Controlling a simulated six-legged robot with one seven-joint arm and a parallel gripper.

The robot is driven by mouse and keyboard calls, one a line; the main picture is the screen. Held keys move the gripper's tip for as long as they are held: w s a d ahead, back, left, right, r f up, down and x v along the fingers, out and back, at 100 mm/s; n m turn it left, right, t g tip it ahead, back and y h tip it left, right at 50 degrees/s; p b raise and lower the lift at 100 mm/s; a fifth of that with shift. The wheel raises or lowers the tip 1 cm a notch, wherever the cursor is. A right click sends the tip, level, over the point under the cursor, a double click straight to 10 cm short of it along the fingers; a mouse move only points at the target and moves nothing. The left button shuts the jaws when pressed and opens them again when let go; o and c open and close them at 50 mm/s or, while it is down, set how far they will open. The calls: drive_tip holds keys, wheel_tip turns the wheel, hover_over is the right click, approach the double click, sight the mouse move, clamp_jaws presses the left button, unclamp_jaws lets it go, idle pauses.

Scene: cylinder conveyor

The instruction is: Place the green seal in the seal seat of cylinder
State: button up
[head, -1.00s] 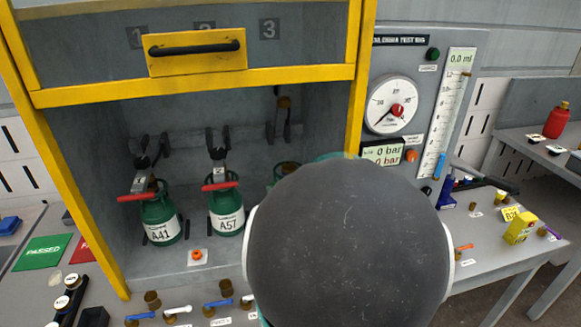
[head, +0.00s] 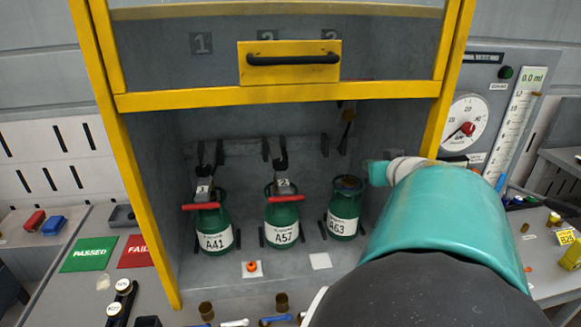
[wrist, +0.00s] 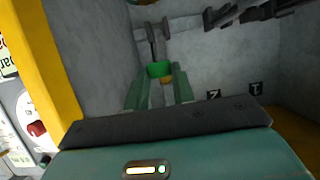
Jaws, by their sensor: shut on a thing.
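My gripper (wrist: 159,78) shows in the wrist view, its two pale green fingers closed on a small green piece (wrist: 159,69), which looks like the green seal. In the head view my arm reaches in from the right, its far end just right of the green cylinder A63 (head: 344,226). A63 stands upright with an open, brownish top (head: 348,183); its inner seat is too small to make out. The held piece cannot be made out in the head view.
Cylinders A57 (head: 282,234) and A41 (head: 214,239), with red handles, stand left of A63. An orange seal (head: 251,267) lies on a white card; another white card (head: 320,261) is bare. A yellow-framed raised door (head: 290,100) hangs above.

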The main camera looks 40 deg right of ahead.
hover_over(351, 185)
wheel_tip(351, 185, down, 9)
drive_tip(key=shift+f, duration=1.9)
drive_tip(key=shift+f, duration=0.15)
drive_tip(key=o, duration=1)
drive_tip(key=shift+c, duration=0.2)
